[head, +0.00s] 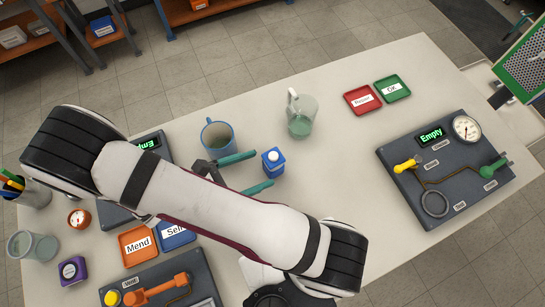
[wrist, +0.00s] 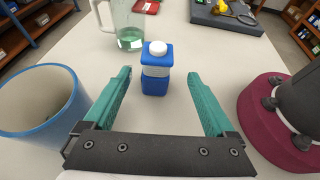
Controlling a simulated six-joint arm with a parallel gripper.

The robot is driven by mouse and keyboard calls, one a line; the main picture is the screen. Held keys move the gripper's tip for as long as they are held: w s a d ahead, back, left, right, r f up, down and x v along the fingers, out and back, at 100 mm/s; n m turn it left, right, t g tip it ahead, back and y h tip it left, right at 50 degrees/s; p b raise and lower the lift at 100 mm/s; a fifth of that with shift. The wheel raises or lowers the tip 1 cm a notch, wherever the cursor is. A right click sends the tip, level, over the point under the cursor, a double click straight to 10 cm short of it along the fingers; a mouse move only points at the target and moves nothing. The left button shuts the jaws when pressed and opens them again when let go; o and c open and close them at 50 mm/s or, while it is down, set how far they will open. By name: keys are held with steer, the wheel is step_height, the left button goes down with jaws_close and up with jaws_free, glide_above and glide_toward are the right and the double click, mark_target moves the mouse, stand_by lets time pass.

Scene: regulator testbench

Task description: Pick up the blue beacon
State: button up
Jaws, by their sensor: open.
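The blue beacon (head: 273,163) is a small upright blue block with a white top and a pale band. It stands on the table right of the blue mug. In the wrist view the beacon (wrist: 155,82) is centred ahead, between the lines of the two teal fingers. My gripper (head: 264,168) is open and empty, low over the table, with its fingertips at the near side of the beacon. In the wrist view my gripper (wrist: 160,75) shows one finger on each side, with gaps to the beacon. Whether the tips reach past its near face is hard to tell.
A blue mug (head: 217,135) stands close beside my gripper; it also fills the wrist view's left side (wrist: 35,105). A glass jug (head: 300,122) stands behind the beacon. Red (head: 362,99) and green (head: 392,88) trays and a dark panel (head: 445,165) lie right. Table between is clear.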

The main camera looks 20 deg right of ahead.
mark_target(265, 165)
steer(key=x, duration=0.6)
steer(key=shift+w+f, duration=0.2)
jaws_close()
